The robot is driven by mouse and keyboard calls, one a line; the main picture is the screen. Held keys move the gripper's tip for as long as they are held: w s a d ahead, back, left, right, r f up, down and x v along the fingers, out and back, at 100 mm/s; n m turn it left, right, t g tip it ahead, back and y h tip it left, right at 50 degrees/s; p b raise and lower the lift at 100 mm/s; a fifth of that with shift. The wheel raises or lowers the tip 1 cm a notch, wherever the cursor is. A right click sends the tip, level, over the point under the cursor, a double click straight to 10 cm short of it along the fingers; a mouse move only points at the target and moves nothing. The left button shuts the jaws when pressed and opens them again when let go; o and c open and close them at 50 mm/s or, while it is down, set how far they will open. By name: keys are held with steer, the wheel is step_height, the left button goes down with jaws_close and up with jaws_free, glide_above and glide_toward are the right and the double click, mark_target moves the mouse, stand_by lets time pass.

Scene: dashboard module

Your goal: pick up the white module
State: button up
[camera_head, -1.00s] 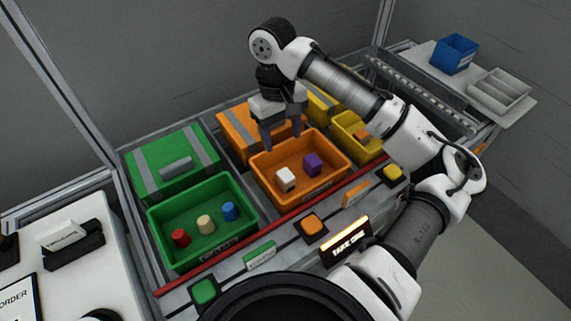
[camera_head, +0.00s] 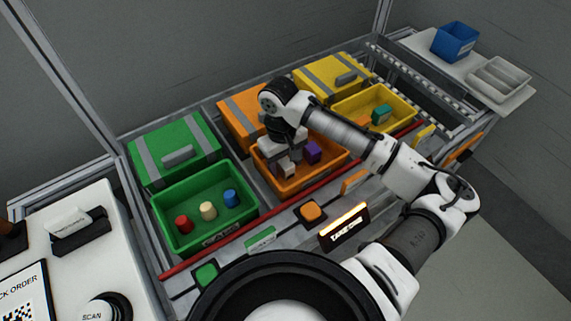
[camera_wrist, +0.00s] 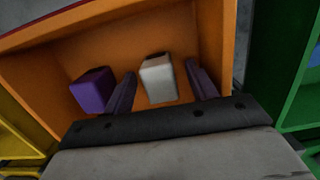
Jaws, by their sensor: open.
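The white module (camera_wrist: 158,79) stands in the orange bin (camera_wrist: 208,38) in the wrist view, between the two fingers of my gripper (camera_wrist: 162,90). Small gaps show on both sides of it, so the fingers seem apart from it. A purple module (camera_wrist: 92,90) is beside the left finger, outside the jaws. In the head view my gripper (camera_head: 285,168) is down inside the orange bin (camera_head: 322,178). The white module (camera_head: 288,171) is partly hidden by a finger there, and the purple module (camera_head: 312,152) is to its right.
A green bin (camera_head: 170,243) with red, cream and blue pieces stands to the left. A yellow bin (camera_head: 345,113) with small pieces stands to the right. A red rail (camera_head: 240,238) runs along the front. The orange bin's walls surround my gripper closely.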

mark_target(285, 162)
steer(key=shift+f, duration=0.35)
steer(key=c, duration=1.1)
step_height(285, 162, up, 19)
steer(key=b, duration=0.2)
steer(key=shift+r, duration=0.15)
